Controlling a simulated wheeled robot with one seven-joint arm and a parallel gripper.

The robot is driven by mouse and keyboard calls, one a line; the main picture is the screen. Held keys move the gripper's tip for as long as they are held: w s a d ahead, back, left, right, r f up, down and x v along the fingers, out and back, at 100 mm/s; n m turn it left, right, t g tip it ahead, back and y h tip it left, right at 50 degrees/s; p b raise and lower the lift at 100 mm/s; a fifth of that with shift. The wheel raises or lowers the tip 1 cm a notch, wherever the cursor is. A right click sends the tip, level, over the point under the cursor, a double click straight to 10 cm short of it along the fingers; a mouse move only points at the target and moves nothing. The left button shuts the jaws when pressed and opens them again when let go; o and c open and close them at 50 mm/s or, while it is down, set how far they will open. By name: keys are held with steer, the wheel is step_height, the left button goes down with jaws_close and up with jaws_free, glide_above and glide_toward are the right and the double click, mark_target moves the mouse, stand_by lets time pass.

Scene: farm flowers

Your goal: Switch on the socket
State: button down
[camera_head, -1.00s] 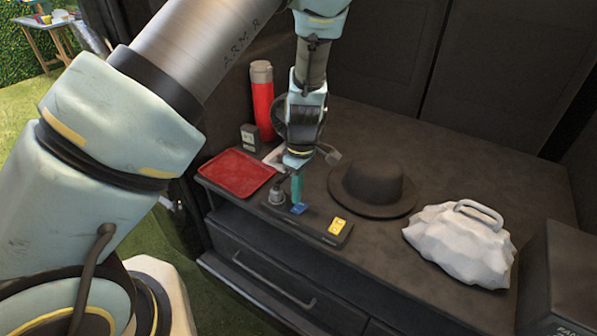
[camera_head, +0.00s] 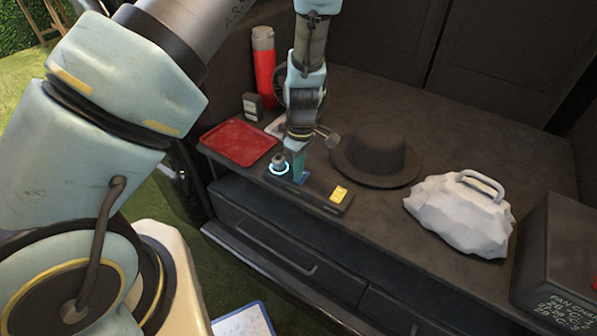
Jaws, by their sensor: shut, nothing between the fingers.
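The socket (camera_head: 313,194) is a long dark strip near the front edge of the dark counter. A grey round knob or plug (camera_head: 279,162) stands at its left end with a glowing cyan ring around its base. A yellow patch (camera_head: 339,194) is at its right end. A small blue part (camera_head: 301,178) lies between them, mostly hidden by my gripper. My gripper (camera_head: 300,176) points straight down with its teal fingers shut and empty. The fingertips are at the blue part and seem to touch it.
A red tray (camera_head: 239,143), a red bottle (camera_head: 264,70) and a small dark box (camera_head: 253,106) stand to the left. A dark hat (camera_head: 376,158) is right behind the socket.

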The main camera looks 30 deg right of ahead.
steer(key=shift+w+d+r+p, duration=0.25)
steer(key=shift+w+d+p, duration=0.15)
steer(key=shift+d+p, duration=0.2)
